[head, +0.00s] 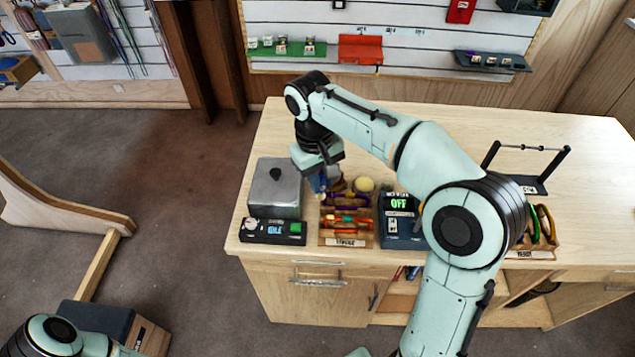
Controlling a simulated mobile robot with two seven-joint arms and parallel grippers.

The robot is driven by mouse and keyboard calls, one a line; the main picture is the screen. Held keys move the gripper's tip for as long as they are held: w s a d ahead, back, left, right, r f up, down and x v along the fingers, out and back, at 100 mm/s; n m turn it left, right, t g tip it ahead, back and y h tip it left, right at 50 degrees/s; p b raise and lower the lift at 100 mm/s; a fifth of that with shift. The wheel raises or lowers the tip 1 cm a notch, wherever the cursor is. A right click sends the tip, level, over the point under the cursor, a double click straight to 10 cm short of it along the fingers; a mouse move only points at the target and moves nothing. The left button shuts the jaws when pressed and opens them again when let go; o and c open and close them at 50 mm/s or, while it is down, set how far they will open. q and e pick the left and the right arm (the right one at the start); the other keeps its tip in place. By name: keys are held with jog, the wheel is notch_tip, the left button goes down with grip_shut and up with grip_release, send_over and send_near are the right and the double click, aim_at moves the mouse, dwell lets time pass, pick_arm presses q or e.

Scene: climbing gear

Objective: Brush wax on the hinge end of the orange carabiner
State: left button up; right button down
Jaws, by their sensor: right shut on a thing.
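My right gripper (321,176) points down over the left back part of the tray marked "SERVICE" (345,242). It is shut on a small blue thing (317,184), partly hidden by the fingers; I cannot tell if it is a brush. Orange pieces (347,221) lie in the tray, seemingly carabiners, with a purple one (345,200) behind them. I cannot make out the hinge end. A grey metal box with a dark knob (275,184) stands left of the tray; I see no wax. My left arm shows at the lower left, but its gripper is not in view.
A control unit with a green button (272,231) sits before the metal box. A dark blue device reading "OFF" (400,222) stands right of the tray. Another tray with coloured gear (540,235) and a dark stand (528,183) are farther right. The back right tabletop is clear.

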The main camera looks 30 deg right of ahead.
jog(key=shift+s+r, duration=0.1)
jog(key=shift+r, duration=0.85)
pick_arm(q)
jog(key=shift+w+a, duration=0.15)
jog(key=shift+w, duration=0.35)
jog(key=shift+s, duration=0.1)
